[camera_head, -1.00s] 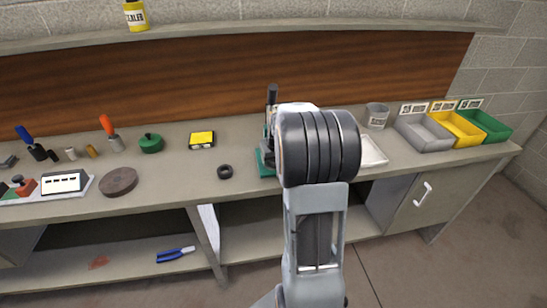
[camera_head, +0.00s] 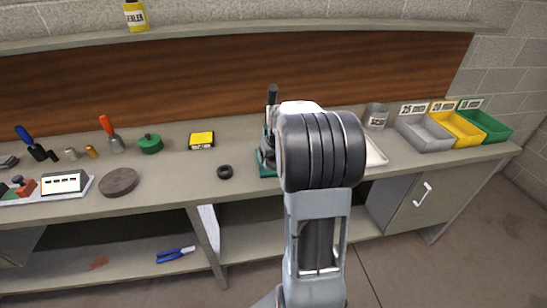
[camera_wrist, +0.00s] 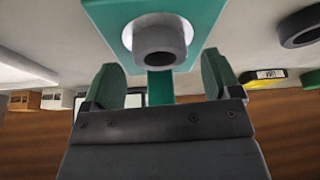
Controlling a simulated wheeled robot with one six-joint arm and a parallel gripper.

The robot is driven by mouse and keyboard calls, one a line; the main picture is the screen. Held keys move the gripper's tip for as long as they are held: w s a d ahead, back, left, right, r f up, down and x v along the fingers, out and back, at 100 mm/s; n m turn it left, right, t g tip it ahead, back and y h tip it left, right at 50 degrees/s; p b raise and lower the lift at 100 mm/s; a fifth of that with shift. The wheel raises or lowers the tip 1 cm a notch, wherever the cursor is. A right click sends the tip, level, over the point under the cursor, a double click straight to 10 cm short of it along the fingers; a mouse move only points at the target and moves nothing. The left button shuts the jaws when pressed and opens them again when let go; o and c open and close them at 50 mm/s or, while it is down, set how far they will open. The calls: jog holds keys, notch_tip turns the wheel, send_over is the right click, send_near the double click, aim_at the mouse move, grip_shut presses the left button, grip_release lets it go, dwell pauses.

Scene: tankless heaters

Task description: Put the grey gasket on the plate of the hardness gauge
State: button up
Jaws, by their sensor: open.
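The hardness gauge (camera_head: 266,161) stands on the bench, with a green base and a dark upright lever; my arm covers its right part. In the wrist view its green base (camera_wrist: 208,12) carries a pale round plate (camera_wrist: 128,38). A grey ring, which looks like the grey gasket (camera_wrist: 160,42), sits on that plate, its dark hole facing the camera. My gripper (camera_wrist: 160,65) is open, its two fingers apart on either side below the gasket in the picture, with no contact visible. In the head view the gripper is hidden behind my arm.
A black ring (camera_head: 225,172) lies left of the gauge and also shows in the wrist view (camera_wrist: 301,26). A yellow-topped box (camera_head: 202,139) is behind it. Right of my arm are a white tray (camera_head: 376,150), a grey can (camera_head: 376,115) and coloured bins (camera_head: 457,127).

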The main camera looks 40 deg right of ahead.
jog(key=v, duration=1)
jog(key=s+a+f+n, duration=0.1)
jog(key=s+a, duration=0.3)
jog(key=a, duration=0.3)
jog(key=s+a+f+n+y, duration=0.1)
jog(key=s+a+f, duration=0.1)
jog(key=s+a, duration=0.3)
jog(key=s+a+f+n+g, duration=0.1)
jog(key=s+a, duration=0.3)
jog(key=a, duration=0.6)
jog(key=shift+s+a+f, duration=0.2)
jog(key=shift+s+f, duration=0.1)
jog(key=shift+f, duration=0.15)
